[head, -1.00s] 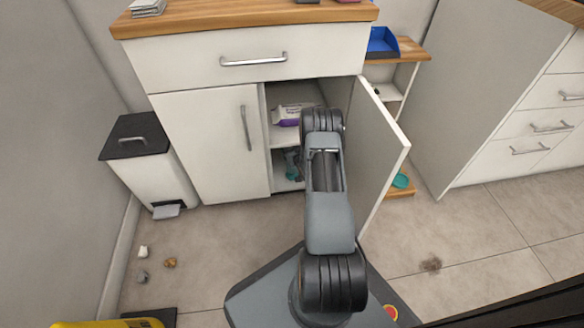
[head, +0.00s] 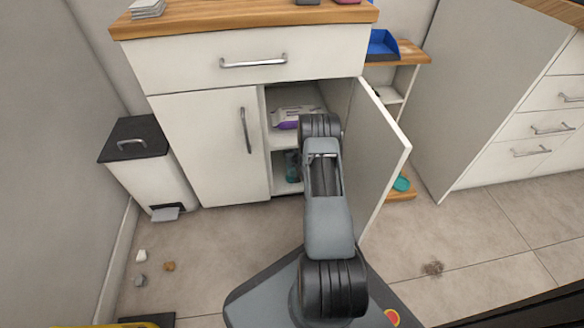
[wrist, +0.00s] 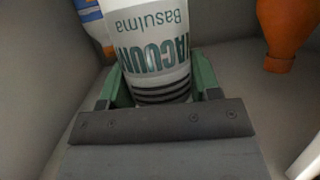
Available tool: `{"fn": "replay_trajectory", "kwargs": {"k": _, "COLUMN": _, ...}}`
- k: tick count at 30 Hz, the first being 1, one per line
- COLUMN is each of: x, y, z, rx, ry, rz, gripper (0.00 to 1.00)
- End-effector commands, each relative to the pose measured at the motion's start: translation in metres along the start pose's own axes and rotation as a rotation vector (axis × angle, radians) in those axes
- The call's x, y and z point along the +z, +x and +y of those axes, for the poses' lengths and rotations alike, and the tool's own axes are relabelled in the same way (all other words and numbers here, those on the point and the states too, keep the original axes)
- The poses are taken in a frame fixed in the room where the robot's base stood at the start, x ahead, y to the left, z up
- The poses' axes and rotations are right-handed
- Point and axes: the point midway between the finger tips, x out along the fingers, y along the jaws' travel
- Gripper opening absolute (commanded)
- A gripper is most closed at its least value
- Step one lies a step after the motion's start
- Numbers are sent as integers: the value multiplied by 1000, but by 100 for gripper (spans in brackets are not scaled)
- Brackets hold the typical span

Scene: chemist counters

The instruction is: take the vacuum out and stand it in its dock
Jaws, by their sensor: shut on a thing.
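The vacuum (wrist: 160,45) is a white cylinder with dark green lettering and dark ribs near its lower end in the wrist view. My gripper (wrist: 162,85) is shut on it, with one green finger on each side. In the head view my arm reaches into the open right side of the white cabinet (head: 205,150) and hides the gripper and the vacuum. I cannot make out a dock with certainty.
The open cabinet door (head: 380,150) stands close to the right of my arm. An orange bottle (wrist: 285,35) stands right of the vacuum, and a white-purple packet (head: 290,117) lies on the upper shelf. A pedal bin (head: 150,165) stands left; small debris (head: 141,256) lies on the floor.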

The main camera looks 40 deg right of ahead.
Motion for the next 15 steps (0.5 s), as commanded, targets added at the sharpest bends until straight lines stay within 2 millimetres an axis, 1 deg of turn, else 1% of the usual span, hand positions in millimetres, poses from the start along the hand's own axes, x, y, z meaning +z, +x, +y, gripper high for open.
{"fn": "replay_trajectory", "kwargs": {"k": 1, "x": 0, "y": 0, "z": 0, "rx": 0, "ry": 0, "rz": -1, "gripper": 31}}
{"fn": "replay_trajectory", "kwargs": {"k": 11, "x": 0, "y": 0, "z": 0, "rx": -1, "ry": -1, "rz": -1, "gripper": 0}}
{"fn": "replay_trajectory", "kwargs": {"k": 15, "x": 0, "y": 0, "z": 0, "rx": -1, "ry": -1, "rz": -1, "gripper": 0}}
